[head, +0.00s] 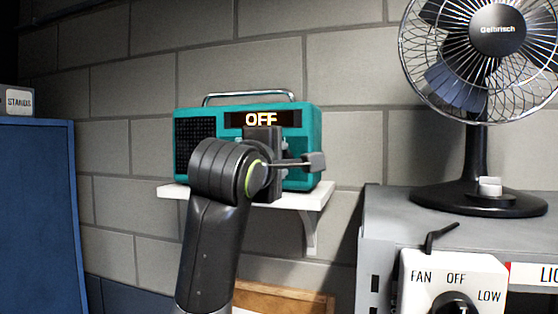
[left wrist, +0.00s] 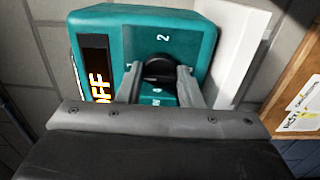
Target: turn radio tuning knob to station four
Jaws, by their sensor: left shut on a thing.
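A teal radio (head: 195,118) with a silver handle stands on a white wall shelf (head: 318,197). Its display (head: 290,118) reads OFF. My left gripper hides most of the radio's front right part in the head view. In the left wrist view the radio (left wrist: 190,30) shows a round black tuning knob (left wrist: 158,68), with a printed 2 beside it. The other station marks are mostly hidden. My left gripper (left wrist: 160,80) is shut on the knob, one finger on each side. The right gripper is not in view.
A grey cabinet (head: 390,205) at the right carries a black fan (head: 476,150). A white fan switch box (head: 480,265) is at the front right. A blue cabinet (head: 40,200) stands at the left. A wooden-framed board (head: 285,300) is below the shelf.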

